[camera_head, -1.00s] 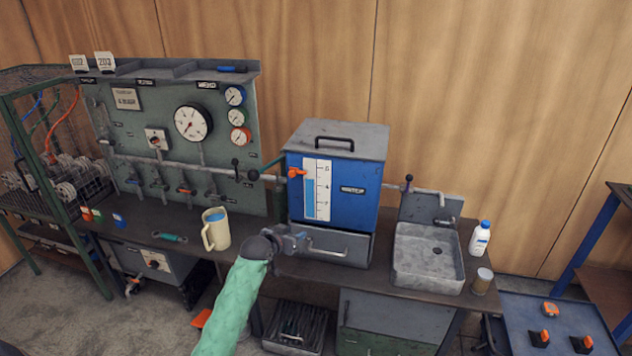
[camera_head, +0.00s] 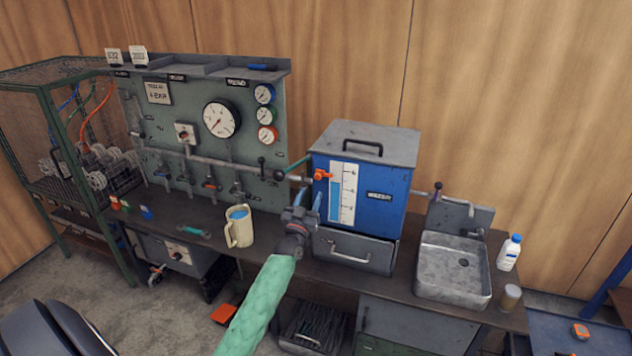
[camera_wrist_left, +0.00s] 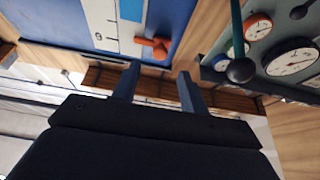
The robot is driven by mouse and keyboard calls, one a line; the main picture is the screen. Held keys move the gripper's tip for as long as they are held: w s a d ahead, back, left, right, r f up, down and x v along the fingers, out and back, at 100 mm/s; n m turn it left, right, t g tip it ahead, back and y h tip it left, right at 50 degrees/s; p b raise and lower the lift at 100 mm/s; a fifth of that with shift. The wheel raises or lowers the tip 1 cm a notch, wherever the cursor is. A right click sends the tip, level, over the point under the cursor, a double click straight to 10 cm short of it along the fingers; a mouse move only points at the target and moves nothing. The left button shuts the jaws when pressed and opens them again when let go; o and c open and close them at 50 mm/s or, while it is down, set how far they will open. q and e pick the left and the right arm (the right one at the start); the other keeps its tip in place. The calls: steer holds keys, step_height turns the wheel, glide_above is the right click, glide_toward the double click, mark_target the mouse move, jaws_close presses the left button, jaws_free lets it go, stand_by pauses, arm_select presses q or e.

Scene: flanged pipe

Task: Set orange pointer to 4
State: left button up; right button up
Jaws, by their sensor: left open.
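The orange pointer (camera_head: 322,175) sits at the left edge of the white scale (camera_head: 343,195) on the blue tank (camera_head: 380,195), about level with the 6 mark. In the left wrist view the orange pointer (camera_wrist_left: 152,46) lies just beyond the fingertips, over the scale's edge. My left gripper (camera_head: 308,198) is below the pointer, in front of the tank's lower left, fingers pointing up. In the left wrist view its two fingers (camera_wrist_left: 157,78) are apart with nothing between them. My right gripper is out of view.
A cream jug (camera_head: 239,228) stands left of my left gripper. A valve lever with a black knob (camera_head: 279,174) juts out left of the tank; the knob also shows in the left wrist view (camera_wrist_left: 241,70). A sink (camera_head: 453,270) is to the right.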

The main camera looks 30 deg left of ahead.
mark_target(317, 177)
arm_select(q)
steer(key=p+x, duration=0.2)
steer(key=x, duration=0.3)
steer(key=shift+w+r, duration=0.15)
steer(key=shift+r, duration=0.1)
steer(key=shift+w+a+r, duration=0.1)
steer(key=shift+w+a, duration=0.05)
steer(key=shift+w, duration=0.3)
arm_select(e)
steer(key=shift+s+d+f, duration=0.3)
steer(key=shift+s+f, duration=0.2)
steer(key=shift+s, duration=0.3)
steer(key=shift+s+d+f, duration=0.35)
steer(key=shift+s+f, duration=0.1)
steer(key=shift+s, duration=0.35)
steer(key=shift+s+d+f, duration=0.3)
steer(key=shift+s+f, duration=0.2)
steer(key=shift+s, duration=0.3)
arm_select(q)
steer(key=shift+c, duration=0.4)
